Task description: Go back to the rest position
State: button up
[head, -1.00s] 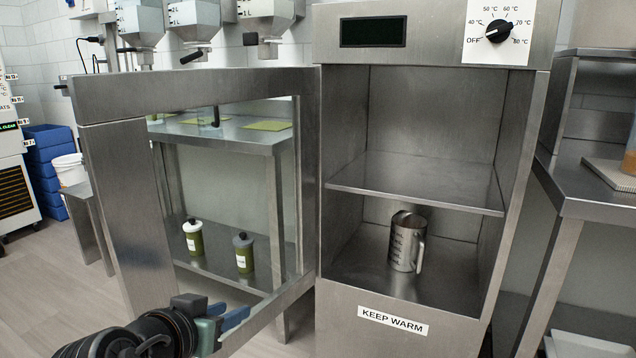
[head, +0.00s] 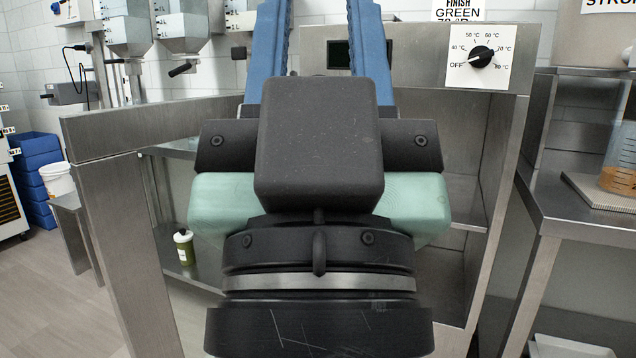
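My gripper (head: 328,40) is raised close in front of the head camera and fills the middle of the view. Its two blue fingers point up and stand apart, with nothing visible between them in the part that shows; their tips run out of the top of the picture. Behind it stands the steel keep-warm cabinet (head: 508,130), its door (head: 115,190) swung open to the left. My gripper hides most of the cabinet's inside, and the metal jug is not visible now. The cabinet's dial (head: 481,57) points to OFF.
A steel table (head: 570,205) on the right bears a board and a beaker (head: 618,180) of orange content. Hoppers (head: 128,30) hang at the back left. Floor (head: 50,290) at the left is clear.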

notch_tip(320, 180, up, 35)
jog(key=p, duration=3.2)
jog(key=shift+w+d, duration=0.1)
